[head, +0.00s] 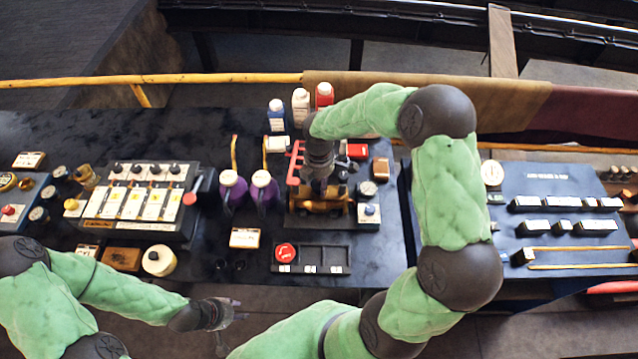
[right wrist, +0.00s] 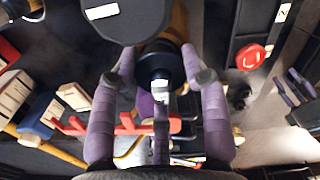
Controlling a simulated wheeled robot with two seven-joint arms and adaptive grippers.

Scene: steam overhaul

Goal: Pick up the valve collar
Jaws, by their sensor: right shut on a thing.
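My right gripper (right wrist: 165,75) reaches down over the small brass-and-black engine model (head: 320,203) in the middle of the bench. In the right wrist view its two purple fingers are shut on a dark round piece, which I take to be the valve collar (right wrist: 160,64). The piece stands between the fingertips, and I cannot tell whether it is clear of the engine below. In the head view the gripper and wrist hide it. My left gripper (head: 228,317) is empty in front of the bench's front edge, with its fingers apart.
A red rack (head: 296,162) stands close beside the engine. Two purple-bodied jugs (head: 232,188) stand left of it. A dark tray (head: 322,259) with a red round piece (head: 285,253) lies in front. A white-topped gauge box (head: 368,215) stands close at the right. Bottles (head: 300,105) stand behind.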

